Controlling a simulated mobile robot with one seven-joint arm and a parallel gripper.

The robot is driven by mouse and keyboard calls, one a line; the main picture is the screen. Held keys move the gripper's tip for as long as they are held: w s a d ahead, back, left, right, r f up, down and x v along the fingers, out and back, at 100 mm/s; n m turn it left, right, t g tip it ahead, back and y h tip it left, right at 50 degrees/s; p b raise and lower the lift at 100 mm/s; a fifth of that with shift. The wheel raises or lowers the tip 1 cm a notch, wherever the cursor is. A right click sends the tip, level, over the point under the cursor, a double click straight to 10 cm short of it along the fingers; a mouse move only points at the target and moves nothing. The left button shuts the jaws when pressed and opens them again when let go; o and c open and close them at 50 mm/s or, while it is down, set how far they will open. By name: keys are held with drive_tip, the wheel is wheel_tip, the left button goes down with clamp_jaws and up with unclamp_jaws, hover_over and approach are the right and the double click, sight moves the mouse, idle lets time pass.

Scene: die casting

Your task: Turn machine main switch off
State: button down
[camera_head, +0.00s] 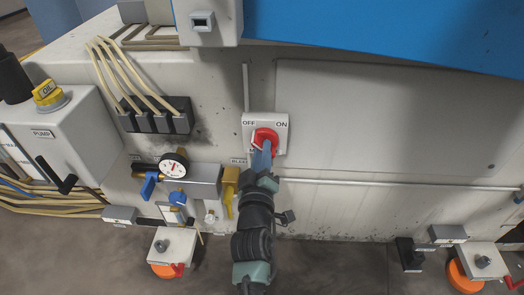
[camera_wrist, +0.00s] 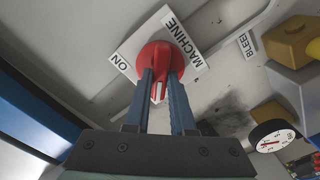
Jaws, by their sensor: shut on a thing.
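The machine main switch is a red rotary knob (camera_head: 267,134) on a white plate (camera_head: 281,119) marked OFF at left and ON at right. My gripper (camera_head: 262,155) reaches it from below in the head view. In the wrist view, the two blue fingers of my gripper (camera_wrist: 160,90) stand on either side of the handle of the red knob (camera_wrist: 154,55) and are shut on it. A white mark shows on the handle between the fingers. The fingers partly hide the handle, and I cannot tell which label it points to.
A pressure gauge (camera_head: 174,164), a blue valve handle (camera_head: 149,185) and a yellow valve handle (camera_head: 230,187) are left of my arm. A horizontal pipe (camera_head: 370,183) runs along the wall at right. The grey panel (camera_head: 390,115) right of the switch is clear.

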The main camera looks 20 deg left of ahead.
drive_tip(key=c, duration=0.8)
unclamp_jaws()
drive_tip(key=shift+o, duration=0.2)
drive_tip(key=shift+s, duration=0.15)
drive_tip(key=s+d+p, duration=0.2)
drive_tip(key=s+p, duration=0.3)
drive_tip(key=s, duration=0.7)
drive_tip(key=shift+s+d, duration=0.25)
drive_tip(key=shift+d, duration=0.05)
